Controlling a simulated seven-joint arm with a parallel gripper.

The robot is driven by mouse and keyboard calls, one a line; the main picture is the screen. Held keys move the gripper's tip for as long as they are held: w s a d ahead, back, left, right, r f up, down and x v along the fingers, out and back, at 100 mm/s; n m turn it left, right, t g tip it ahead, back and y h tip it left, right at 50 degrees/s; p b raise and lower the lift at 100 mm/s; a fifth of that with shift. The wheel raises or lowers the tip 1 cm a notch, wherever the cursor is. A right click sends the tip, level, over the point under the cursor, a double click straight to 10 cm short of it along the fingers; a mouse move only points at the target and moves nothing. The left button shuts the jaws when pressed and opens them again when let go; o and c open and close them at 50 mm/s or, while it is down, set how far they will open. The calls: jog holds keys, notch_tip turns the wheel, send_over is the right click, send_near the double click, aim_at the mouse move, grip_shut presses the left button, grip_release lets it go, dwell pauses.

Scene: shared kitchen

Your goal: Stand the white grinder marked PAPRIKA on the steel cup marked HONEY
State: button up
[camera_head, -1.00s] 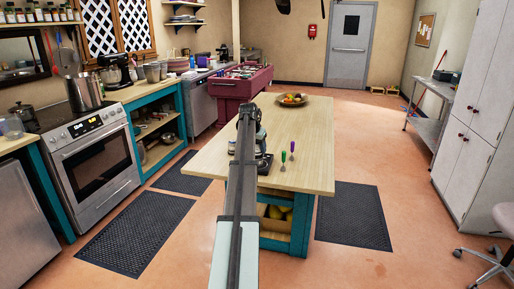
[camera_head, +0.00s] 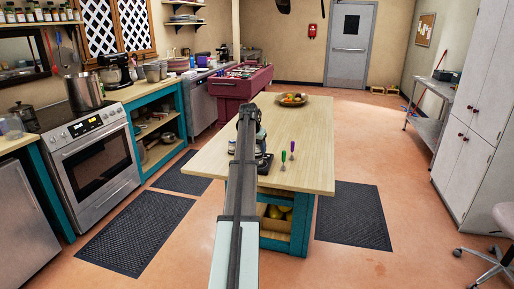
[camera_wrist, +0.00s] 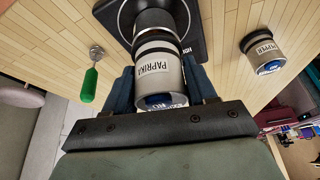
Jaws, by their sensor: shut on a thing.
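The white grinder marked PAPRIKA (camera_wrist: 154,68) is between the fingers of my gripper (camera_wrist: 160,88) in the wrist view. My gripper is shut on it, and its blue-marked end faces the camera. A dark, shiny cylinder, likely the steel cup (camera_wrist: 154,18), shows just beyond the grinder, with a partly hidden label beside it that seems to begin HON. I cannot tell whether grinder and cup touch.
A black square tray or stand (camera_wrist: 117,16) lies under the cup on the wooden table (camera_head: 215,150). A grinder marked PEPPER (camera_wrist: 264,52) stands to the right. A green-handled tool (camera_wrist: 90,84) is at left. A purple-handled tool (camera_head: 283,156) and a fruit bowl (camera_head: 292,99) are also on the table.

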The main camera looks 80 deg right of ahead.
jog(key=shift+f, duration=0.45)
jog(key=o, duration=1)
jog(key=shift+r, duration=0.1)
jog(key=shift+v, duration=5.4)
